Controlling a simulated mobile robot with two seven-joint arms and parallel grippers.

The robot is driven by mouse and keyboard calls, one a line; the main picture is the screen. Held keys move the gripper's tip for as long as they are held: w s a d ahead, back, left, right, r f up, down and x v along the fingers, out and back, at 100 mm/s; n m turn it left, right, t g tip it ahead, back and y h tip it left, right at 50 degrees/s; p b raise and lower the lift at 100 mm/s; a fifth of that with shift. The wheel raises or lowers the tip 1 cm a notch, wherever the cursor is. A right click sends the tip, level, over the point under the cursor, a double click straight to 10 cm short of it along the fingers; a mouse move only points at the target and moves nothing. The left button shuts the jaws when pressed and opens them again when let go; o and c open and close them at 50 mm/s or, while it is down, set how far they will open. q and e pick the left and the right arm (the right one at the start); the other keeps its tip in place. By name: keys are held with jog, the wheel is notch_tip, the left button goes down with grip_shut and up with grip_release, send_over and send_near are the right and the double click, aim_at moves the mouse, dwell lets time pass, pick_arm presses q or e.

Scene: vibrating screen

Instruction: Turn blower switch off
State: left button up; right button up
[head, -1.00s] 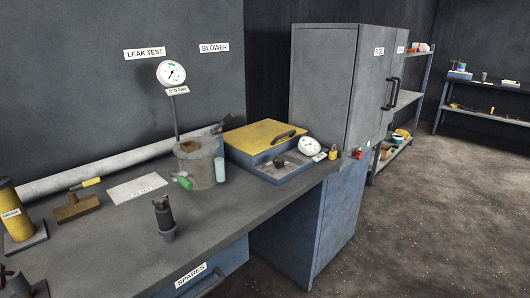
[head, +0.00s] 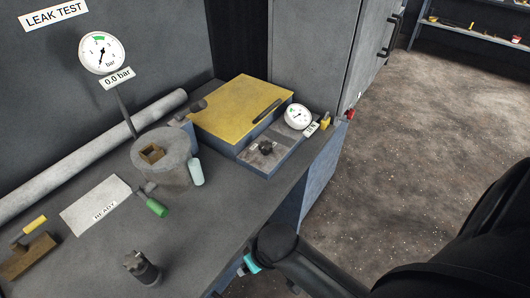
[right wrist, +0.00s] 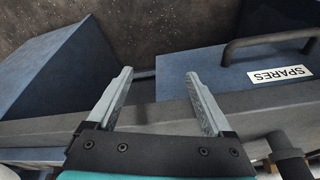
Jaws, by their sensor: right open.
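No part in view can be read as the blower switch. A black knob (head: 266,148) sits on the front panel of a blue box with a yellow lid (head: 240,108), beside a round white gauge (head: 298,117). A small red part (head: 350,114) and a yellow part (head: 326,119) are at the bench's far right end. My right arm comes in at the lower right of the head view, its teal-banded wrist low by the bench's front edge. In the right wrist view my right gripper (right wrist: 158,88) is open and empty, above the bench edge. My left gripper is not in view.
On the bench (head: 205,235) are a grey pot (head: 165,165), a green-handled tool (head: 156,207), a dark fitting (head: 142,267) and a READY card (head: 96,205). A SPARES drawer (right wrist: 215,75) shows below the edge. A grey cabinet (head: 310,50) stands behind; open floor lies right.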

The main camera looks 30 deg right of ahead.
jog(key=shift+m+t, duration=0.3)
jog(key=shift+m, duration=0.6)
jog(key=w+r, duration=0.2)
jog(key=r, duration=0.2)
jog(key=w+r+p, duration=0.1)
jog(key=w+r, duration=0.2)
jog(key=r, duration=0.1)
jog(key=w+r+p, duration=0.1)
jog(key=w+r, duration=0.2)
jog(key=r, duration=0.1)
jog(key=shift+w+a, duration=0.1)
jog(key=shift+w, duration=0.1)
jog(key=w+d+r+m+h, duration=0.1)
jog(key=w+d+r+m, duration=0.1)
jog(key=w+d+r, duration=0.15)
jog(key=m+h, duration=0.3)
jog(key=m, duration=0.3)
send_near(265, 146)
jog(key=b+x, duration=0.2)
jog(key=x, duration=0.6)
jog(key=shift+w+d+f, duration=0.15)
jog(key=shift+f, duration=0.05)
jog(key=shift+c, duration=0.2)
